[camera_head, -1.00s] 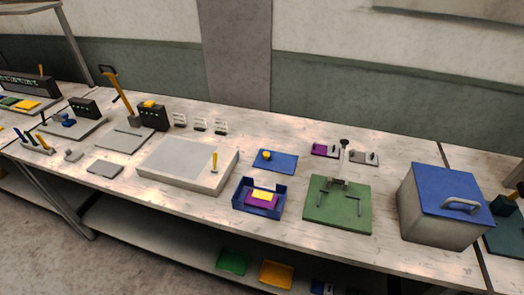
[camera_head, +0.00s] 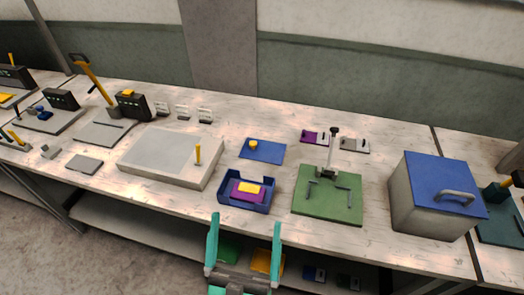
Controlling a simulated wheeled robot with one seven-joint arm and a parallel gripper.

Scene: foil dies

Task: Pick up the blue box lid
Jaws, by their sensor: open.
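A flat blue lid (camera_head: 270,153) with a yellow knob (camera_head: 253,145) lies on the table, apart from and behind a small open blue box (camera_head: 226,191). The box holds a purple block with a yellow piece on top. My gripper (camera_head: 244,220) shows at the bottom of the head view, with two teal fingers spread apart and nothing between them. It appears in front of the table edge, nearer to me than the blue box.
A green board (camera_head: 328,207) with an upright clamp stands right of the blue box. A large grey box (camera_head: 415,215) with a handled blue top stands further right. A pale slab (camera_head: 165,179) lies left. Green and yellow trays sit on the lower shelf.

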